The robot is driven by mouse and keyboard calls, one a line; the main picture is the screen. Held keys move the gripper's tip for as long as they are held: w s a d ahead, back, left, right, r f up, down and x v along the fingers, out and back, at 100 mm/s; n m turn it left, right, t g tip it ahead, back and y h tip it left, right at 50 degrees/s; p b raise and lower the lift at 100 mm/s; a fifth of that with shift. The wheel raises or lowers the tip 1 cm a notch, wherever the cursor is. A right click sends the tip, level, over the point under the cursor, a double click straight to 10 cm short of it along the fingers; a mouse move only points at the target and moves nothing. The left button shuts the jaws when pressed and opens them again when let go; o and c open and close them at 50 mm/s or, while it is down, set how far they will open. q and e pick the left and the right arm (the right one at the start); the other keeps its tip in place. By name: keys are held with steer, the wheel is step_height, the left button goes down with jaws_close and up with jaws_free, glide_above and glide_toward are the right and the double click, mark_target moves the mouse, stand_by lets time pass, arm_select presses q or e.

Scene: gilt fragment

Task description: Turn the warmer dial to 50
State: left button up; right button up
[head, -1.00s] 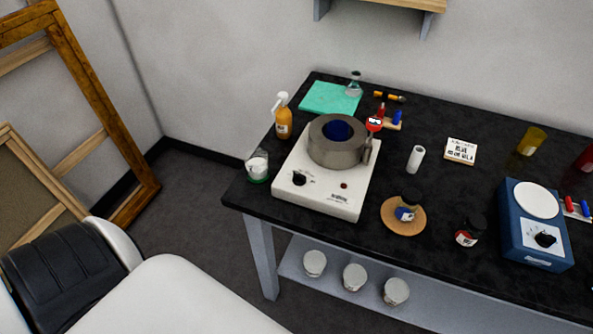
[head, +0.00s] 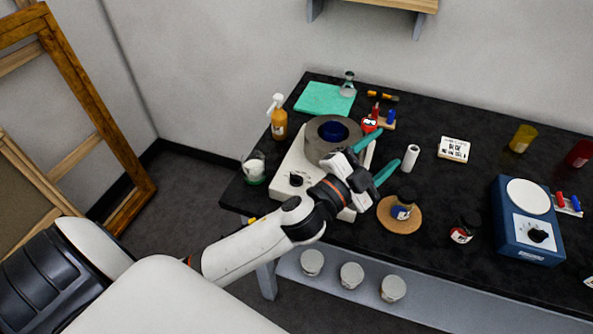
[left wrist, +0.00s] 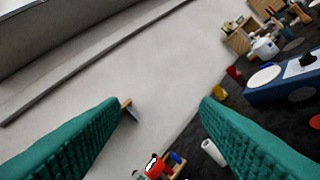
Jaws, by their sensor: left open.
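The warmer (head: 285,167) is a white box at the left of the black table, with a grey ring (head: 318,148) and a dark blue well on top. Its black dial (head: 296,180) is on the left of its front part; the setting is too small to read. My left gripper (head: 390,146) is open and empty over the warmer's right side, teal fingers pointing right and away from the dial. My arm hides the warmer's front right. In the left wrist view the open fingers (left wrist: 162,101) frame wall and table edge; the warmer is not seen there. My right gripper is not in view.
A blue device (head: 510,235) with a white round plate and black knob (head: 538,236) stands at right. A glass beaker (head: 254,168) and orange bottle (head: 279,120) stand left of the warmer. A dark-lidded jar (head: 403,205) on a cork mat (head: 385,214) is near my gripper.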

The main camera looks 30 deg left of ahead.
arm_select(q)
steer(key=d+r+m+g+h, duration=0.1)
steer(key=d+r+m+h, duration=0.3)
steer(key=m+h, duration=0.25)
steer(key=m+g+y, duration=1.3)
steer(key=m+g, duration=0.4)
steer(key=g, duration=0.1)
glide_above(296, 175)
step_height(296, 175, down, 11)
steer(key=shift+h, duration=0.25)
step_height(296, 175, down, 11)
steer(key=p, duration=0.4)
steer(key=shift+f, duration=0.45)
